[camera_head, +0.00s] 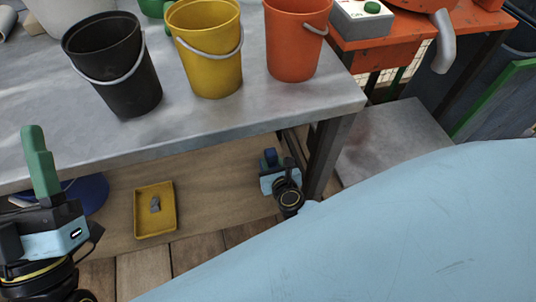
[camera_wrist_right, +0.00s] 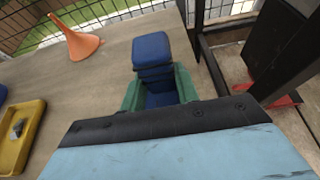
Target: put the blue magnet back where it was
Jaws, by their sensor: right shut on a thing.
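The blue magnet (camera_wrist_right: 152,48) is a dark blue block between the green fingers of my right gripper (camera_wrist_right: 157,88). The gripper is shut on it, and the magnet sticks out past the fingertips. In the head view, my right gripper (camera_head: 272,166) is low beside the table leg, over the lower shelf, with the blue magnet (camera_head: 270,156) small at its tip. I cannot tell whether the magnet touches the shelf. My left gripper (camera_head: 40,160) is at the left edge, green fingers pointing up. They are seen side-on, so their opening is unclear.
A yellow tray (camera_head: 139,213) with a small grey piece (camera_head: 155,204) lies on the lower shelf (camera_head: 215,190). A blue round container (camera_head: 92,190) is left of it. An orange funnel (camera_wrist_right: 78,42) stands on the shelf. Black, yellow and orange buckets stand on the table (camera_head: 200,125).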

